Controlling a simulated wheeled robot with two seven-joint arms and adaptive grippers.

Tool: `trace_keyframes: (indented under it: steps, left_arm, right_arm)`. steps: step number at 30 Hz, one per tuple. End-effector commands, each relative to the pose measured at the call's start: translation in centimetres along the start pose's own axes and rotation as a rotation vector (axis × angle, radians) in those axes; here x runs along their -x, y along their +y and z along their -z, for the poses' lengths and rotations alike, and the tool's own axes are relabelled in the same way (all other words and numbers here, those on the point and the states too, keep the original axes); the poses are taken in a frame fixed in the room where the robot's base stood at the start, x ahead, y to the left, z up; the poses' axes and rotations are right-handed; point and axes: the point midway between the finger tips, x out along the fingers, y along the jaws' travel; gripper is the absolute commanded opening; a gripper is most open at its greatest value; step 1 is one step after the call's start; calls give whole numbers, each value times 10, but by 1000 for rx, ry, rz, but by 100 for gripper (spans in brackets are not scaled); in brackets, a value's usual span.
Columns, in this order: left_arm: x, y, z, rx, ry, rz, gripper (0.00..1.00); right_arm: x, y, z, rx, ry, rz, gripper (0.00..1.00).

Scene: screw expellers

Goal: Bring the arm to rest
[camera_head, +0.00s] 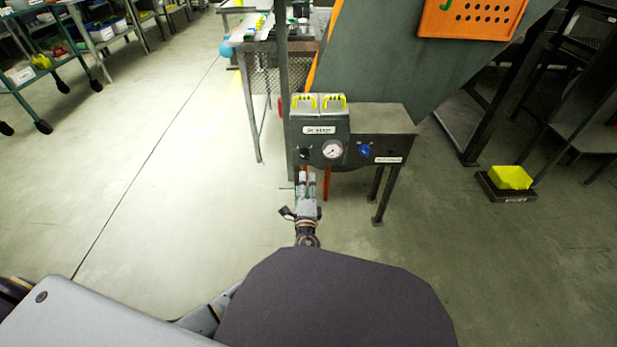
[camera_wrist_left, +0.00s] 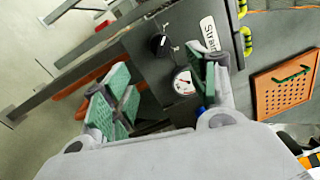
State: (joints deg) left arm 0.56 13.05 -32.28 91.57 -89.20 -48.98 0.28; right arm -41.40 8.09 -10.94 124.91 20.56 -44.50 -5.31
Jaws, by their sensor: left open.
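My left gripper (camera_head: 307,182) reaches forward to just below and in front of a dark grey-green control panel (camera_head: 318,116). Its green-padded fingers are spread apart and empty in the left wrist view (camera_wrist_left: 162,92). The panel carries a black knob (camera_head: 304,153), a round white gauge (camera_head: 332,149) and a blue knob (camera_head: 364,150). In the left wrist view the black knob (camera_wrist_left: 160,45) and gauge (camera_wrist_left: 183,82) show tilted beyond the fingers. I see no contact between fingers and panel. My right gripper is not in view.
Two yellow handles (camera_head: 304,101) top the panel. An orange perforated bin (camera_head: 472,18) is above right. A yellow container (camera_head: 510,178) sits in a dark tray on the floor at right. A wheeled cart (camera_head: 52,70) stands far left. The floor between cart and panel is clear.

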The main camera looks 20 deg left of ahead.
Motion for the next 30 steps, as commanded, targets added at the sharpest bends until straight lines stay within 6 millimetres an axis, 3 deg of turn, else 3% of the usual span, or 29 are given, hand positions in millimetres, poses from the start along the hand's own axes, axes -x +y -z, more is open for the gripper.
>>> trace_keyframes:
  steps: [11,20,30]
  left_arm:
    - [3,2,-7,35,-22,-26,59]
    - [23,18,-47,244,-158,-190,59]
    - [68,48,-94,527,-343,-454,59]
  right_arm:
    - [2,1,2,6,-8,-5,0]
    - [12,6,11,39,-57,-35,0]
    - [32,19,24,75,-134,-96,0]
